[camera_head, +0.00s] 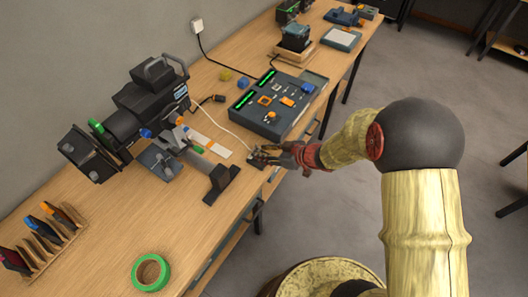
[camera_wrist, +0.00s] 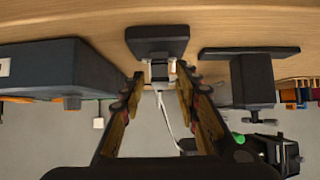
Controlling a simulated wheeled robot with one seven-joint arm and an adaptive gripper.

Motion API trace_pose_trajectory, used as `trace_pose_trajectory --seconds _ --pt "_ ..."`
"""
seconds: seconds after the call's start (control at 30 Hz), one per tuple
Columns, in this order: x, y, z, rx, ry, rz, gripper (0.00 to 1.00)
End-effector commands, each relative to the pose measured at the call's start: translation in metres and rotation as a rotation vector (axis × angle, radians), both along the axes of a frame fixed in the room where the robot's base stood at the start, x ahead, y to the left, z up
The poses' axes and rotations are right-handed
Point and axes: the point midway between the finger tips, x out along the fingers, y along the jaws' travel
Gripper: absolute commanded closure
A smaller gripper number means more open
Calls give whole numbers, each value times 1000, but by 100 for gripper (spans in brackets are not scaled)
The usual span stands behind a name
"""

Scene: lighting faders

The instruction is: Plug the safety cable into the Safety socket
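A white cable (camera_head: 228,128) runs over the table from the stage light (camera_head: 150,108) towards my gripper (camera_head: 268,156). In the wrist view, the cable (camera_wrist: 166,115) hangs from a small grey and white plug (camera_wrist: 159,72) at a dark block (camera_wrist: 157,42). My gripper (camera_wrist: 160,84) is open, with one finger on each side of the plug and a visible gap to it. The dark control console (camera_head: 276,104) has green displays and orange and blue parts. I cannot make out which part is the Safety socket.
The console (camera_wrist: 60,68) stands beside my gripper in the wrist view. A dark clamp stand (camera_head: 218,182) is near the table's front edge. A green tape roll (camera_head: 137,284) and a rack of coloured cards (camera_head: 40,240) lie at the lower left. Bare wood separates them.

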Motion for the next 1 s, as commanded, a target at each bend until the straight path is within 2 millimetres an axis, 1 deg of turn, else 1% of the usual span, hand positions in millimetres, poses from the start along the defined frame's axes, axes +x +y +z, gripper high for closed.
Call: trace_pose_trajectory --seconds 0.03,0.13,0.4,0.53,0.67,1.0 --pt "0 0 0 1 -1 0 64" --pt "0 0 1 0 -1 1 58" --pt "1 0 2 1 -2 0 58" --pt "-2 -5 6 1 -3 -1 58" --pt "-11 -18 17 0 -3 -3 58" --pt "-46 -62 54 1 -3 -5 58"
